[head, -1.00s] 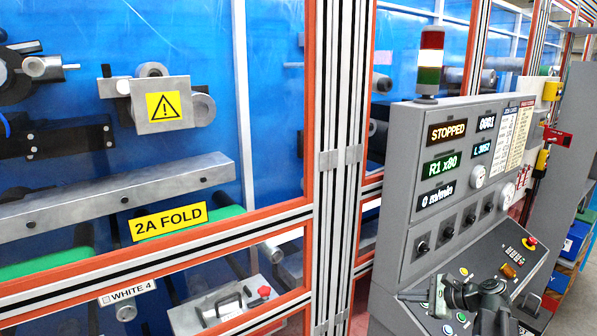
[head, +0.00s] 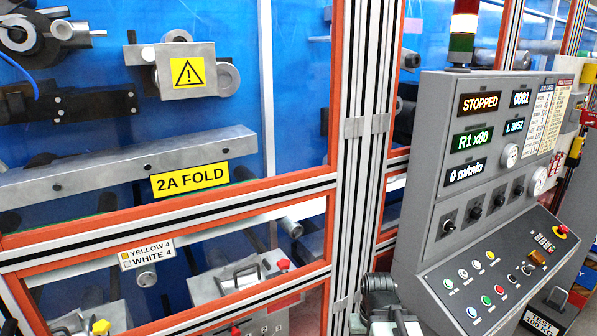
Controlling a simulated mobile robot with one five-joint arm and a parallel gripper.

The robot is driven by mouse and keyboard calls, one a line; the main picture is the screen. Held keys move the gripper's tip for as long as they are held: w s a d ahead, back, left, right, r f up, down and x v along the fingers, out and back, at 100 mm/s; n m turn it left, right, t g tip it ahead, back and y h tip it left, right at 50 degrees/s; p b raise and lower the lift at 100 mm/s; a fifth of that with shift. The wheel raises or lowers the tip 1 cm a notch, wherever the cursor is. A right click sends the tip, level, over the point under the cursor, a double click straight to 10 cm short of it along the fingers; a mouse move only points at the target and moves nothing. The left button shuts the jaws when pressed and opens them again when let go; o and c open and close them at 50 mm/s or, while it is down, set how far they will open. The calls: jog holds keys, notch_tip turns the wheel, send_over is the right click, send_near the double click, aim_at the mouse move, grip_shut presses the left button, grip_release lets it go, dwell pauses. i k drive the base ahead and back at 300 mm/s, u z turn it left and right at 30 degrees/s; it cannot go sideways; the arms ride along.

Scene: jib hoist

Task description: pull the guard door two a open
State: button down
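Guard door 2A (head: 335,90) is an orange-framed clear panel on the left in the head view. A yellow label reading "2A FOLD" (head: 190,181) shows across it. The door looks shut, its frame lying against the striped aluminium post (head: 350,200). Grey hinge-like plates (head: 366,126) sit on the posts to its right. I cannot make out a pull handle on the door. My gripper (head: 382,300) is dark and shows at the bottom edge, right of the post and in front of the console. It is apart from the door, and its fingers are not clear.
A grey control console (head: 480,190) with a "STOPPED" display, knobs and buttons stands close on the right. A signal tower (head: 463,32) tops it. A yellow/white label (head: 146,254) is on the lower rail.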

aim_at(24, 254)
jog(key=u, duration=2.6)
jog(key=k, duration=0.4)
jog(key=z, duration=0.3)
